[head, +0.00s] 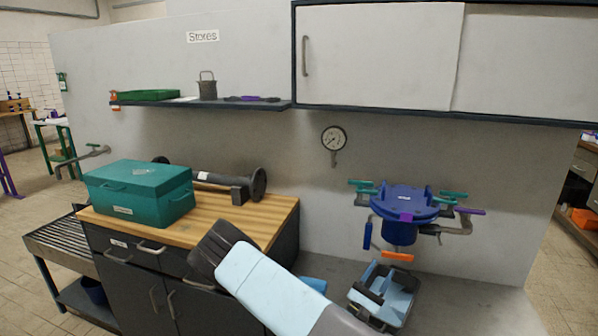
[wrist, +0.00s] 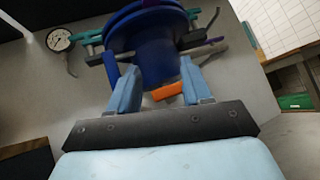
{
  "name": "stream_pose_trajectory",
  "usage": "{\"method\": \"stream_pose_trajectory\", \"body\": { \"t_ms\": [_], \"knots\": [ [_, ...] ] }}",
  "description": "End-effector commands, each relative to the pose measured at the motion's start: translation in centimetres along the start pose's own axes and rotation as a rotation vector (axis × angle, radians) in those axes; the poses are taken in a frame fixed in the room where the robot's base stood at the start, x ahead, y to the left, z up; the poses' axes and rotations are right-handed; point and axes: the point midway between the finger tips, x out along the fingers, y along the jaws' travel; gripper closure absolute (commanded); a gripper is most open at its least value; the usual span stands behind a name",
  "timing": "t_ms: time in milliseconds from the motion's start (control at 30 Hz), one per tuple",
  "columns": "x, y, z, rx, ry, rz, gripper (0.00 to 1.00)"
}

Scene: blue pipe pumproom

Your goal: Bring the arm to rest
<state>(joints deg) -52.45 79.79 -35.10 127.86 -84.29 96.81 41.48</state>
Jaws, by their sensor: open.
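My gripper (head: 388,270) is at the lower right of the head view, below and in front of the blue pipe vessel (head: 403,203). Its light blue fingers stand apart in the wrist view (wrist: 157,72), with nothing held between them. The vessel (wrist: 155,50) appears beyond the fingertips. An orange handle (head: 397,256) hangs under the vessel; in the wrist view this handle (wrist: 168,90) appears between the fingers, but its depth is unclear. My light blue arm link crosses the bottom of the head view.
A wooden-topped cabinet (head: 235,213) bears a teal toolbox (head: 140,193) and a dark flanged pipe (head: 225,181). A pressure gauge (head: 333,138) is on the wall. A shelf (head: 200,103) and white wall cupboards (head: 385,55) overhang the area. Bare wall lies between the cabinet and vessel.

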Motion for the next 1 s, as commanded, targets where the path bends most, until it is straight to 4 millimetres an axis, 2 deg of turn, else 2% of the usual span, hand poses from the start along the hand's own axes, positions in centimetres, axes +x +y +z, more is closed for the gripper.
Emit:
{"method": "stream_pose_trajectory", "body": {
  "t_ms": [133,433,700,1000],
  "knots": [
    [1.9,-1.7,1.7,-0.008,0.001,-0.195,0.51],
    [4.4,-5.1,5.0,-0.013,0.023,-0.565,0.51],
    [5.5,-7.7,8.0,0.007,0.064,-0.885,0.51],
    [6.0,-9.8,11.5,0.063,0.129,-1.220,0.51]
  ]
}}
